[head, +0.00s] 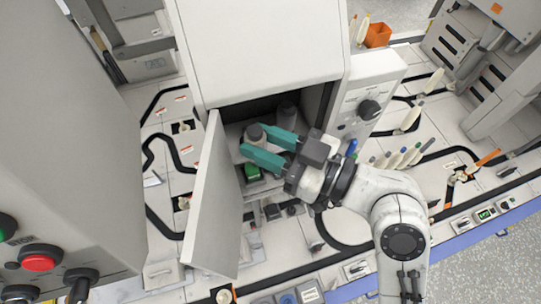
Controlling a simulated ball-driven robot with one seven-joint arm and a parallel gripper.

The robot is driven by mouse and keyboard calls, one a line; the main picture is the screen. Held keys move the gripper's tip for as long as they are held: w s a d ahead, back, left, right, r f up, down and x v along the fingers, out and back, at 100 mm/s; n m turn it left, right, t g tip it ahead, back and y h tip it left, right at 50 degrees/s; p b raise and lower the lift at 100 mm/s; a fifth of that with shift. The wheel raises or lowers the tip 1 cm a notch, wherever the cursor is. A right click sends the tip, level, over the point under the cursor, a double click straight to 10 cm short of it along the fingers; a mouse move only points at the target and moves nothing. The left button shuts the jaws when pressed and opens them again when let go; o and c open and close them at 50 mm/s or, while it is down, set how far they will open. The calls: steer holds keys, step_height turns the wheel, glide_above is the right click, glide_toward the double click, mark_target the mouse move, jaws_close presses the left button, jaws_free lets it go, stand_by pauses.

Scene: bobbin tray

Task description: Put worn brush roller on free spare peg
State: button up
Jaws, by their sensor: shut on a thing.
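My gripper (254,141), with two teal fingers, reaches into the open cabinet (260,50) from the right. Its fingers are shut on a grey, rounded roller (255,132), which shows between the fingertips. I take this to be the brush roller; its bristles and wear are too small to tell. A second grey roller-like piece (287,111) stands farther back inside the cabinet, to the right. The lower part of the held roller is hidden by the near finger, so I cannot tell whether it touches anything below. No free spare peg can be made out clearly.
The cabinet door (207,205) hangs open on the left, close to my gripper. A green block (252,173) sits below the fingers. A control box with a black knob (369,109) is at the right.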

steer(key=w+a+f, duration=0.1)
steer(key=w+a, duration=0.1)
steer(key=w, duration=0.6)
steer(key=shift+w+a+b, duration=0.2)
steer(key=shift+b, duration=0.25)
steer(key=shift+f, duration=0.1)
stand_by(0.8)
steer(key=shift+f+b, duration=1.95)
steer(key=shift+b, duration=0.1)
steer(key=o, duration=1.1)
steer(key=shift+o, duration=0.2)
steer(key=shift+d, duration=0.15)
steer(key=b+v, duration=0.1)
steer(key=v, duration=0.9)
steer(key=shift+s+d+b, duration=0.2)
steer(key=shift+d+b, duration=0.1)
steer(key=shift+b, duration=0.05)
steer(key=shift+r, duration=0.1)
